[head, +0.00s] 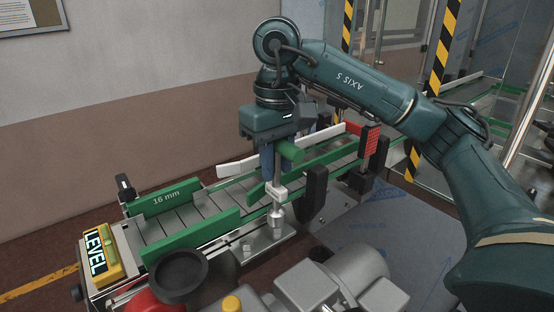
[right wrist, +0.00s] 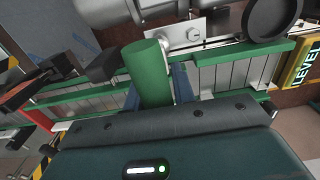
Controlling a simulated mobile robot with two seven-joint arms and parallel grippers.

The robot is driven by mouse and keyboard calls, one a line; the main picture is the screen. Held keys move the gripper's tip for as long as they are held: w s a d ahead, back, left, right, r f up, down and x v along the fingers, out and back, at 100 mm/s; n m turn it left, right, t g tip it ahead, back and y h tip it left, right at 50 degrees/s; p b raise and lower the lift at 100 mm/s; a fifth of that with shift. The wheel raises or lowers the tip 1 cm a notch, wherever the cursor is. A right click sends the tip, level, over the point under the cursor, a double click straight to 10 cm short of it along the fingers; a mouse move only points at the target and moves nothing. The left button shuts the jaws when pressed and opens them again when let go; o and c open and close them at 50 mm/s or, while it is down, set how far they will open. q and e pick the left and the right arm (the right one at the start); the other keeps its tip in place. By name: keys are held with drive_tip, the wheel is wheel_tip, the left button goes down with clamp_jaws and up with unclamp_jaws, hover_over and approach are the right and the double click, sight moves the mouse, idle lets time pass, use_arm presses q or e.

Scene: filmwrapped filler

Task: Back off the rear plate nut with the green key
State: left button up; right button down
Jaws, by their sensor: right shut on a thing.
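My right gripper (head: 270,178) comes down over the green-railed conveyor and is shut on the green key. The key's green handle (head: 291,151) sticks out sideways by the blue fingers; it also shows in the right wrist view (right wrist: 149,72). Below the fingers are a white block (head: 280,193) and a metal socket (head: 277,216) pointing down at the metal plate (head: 256,251). I cannot tell whether the socket sits around a nut. A nut (head: 246,247) shows bare on the plate, left of the socket; a nut (right wrist: 193,33) also shows in the right wrist view. My left gripper is out of view.
The conveyor (head: 190,211) has green side rails, one marked 16 mm. A black round dish (head: 180,270) and a grey motor (head: 350,275) stand in front. A yellow LEVEL block (head: 101,254) is at the left end. A black bracket (head: 315,192) stands close right of the socket.

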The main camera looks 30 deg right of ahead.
drive_tip(key=shift+f, duration=0.2)
idle(0.4)
drive_tip(key=shift+f+b, duration=0.85)
drive_tip(key=shift+f, duration=0.05)
drive_tip(key=shift+n, duration=1.7)
